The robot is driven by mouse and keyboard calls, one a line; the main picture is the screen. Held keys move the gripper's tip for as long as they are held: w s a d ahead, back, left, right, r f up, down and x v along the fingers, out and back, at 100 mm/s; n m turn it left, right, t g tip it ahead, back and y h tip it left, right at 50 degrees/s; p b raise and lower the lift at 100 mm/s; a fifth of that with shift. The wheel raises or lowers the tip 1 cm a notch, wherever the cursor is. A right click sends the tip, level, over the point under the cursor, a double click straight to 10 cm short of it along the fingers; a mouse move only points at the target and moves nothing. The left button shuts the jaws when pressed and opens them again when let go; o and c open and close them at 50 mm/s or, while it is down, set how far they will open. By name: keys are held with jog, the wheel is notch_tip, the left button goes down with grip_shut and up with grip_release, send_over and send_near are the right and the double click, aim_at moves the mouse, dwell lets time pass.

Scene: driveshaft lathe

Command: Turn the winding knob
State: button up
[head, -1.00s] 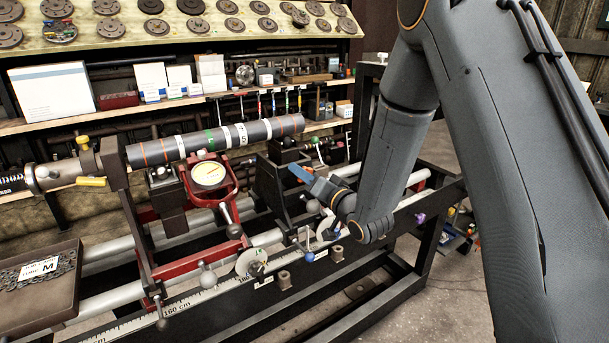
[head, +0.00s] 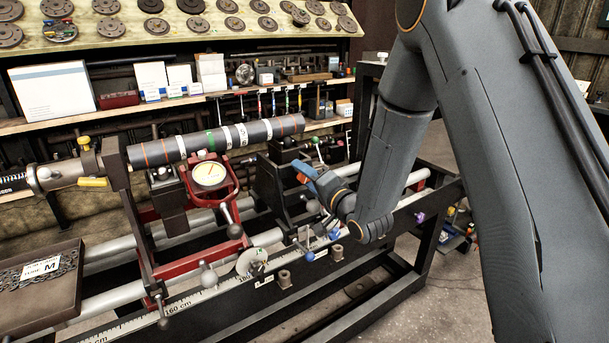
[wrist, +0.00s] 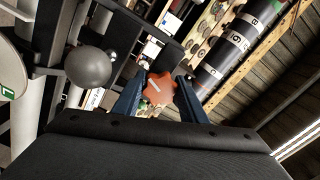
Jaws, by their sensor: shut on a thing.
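The winding knob (wrist: 160,89) is an orange, star-shaped knob with a small pale mark on its face. In the wrist view it sits between the two blue fingers of my gripper (wrist: 161,80), which is shut on it. In the head view my gripper (head: 304,170) is at the dark tailstock block, right of the dial. A small orange patch of the knob (head: 300,178) shows beside the blue fingers there. The rest of the knob is hidden by the fingers.
A grey ball handle (wrist: 88,67) is close left of my fingers. A tray of chain (head: 40,310) stands at left.

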jog(key=o, duration=1.1)
jog(key=shift+c, duration=0.2)
jog(key=b+v, duration=0.1)
jog(key=v, duration=0.6)
jog(key=shift+s+d+b, duration=0.25)
jog(key=shift+s+b, duration=0.05)
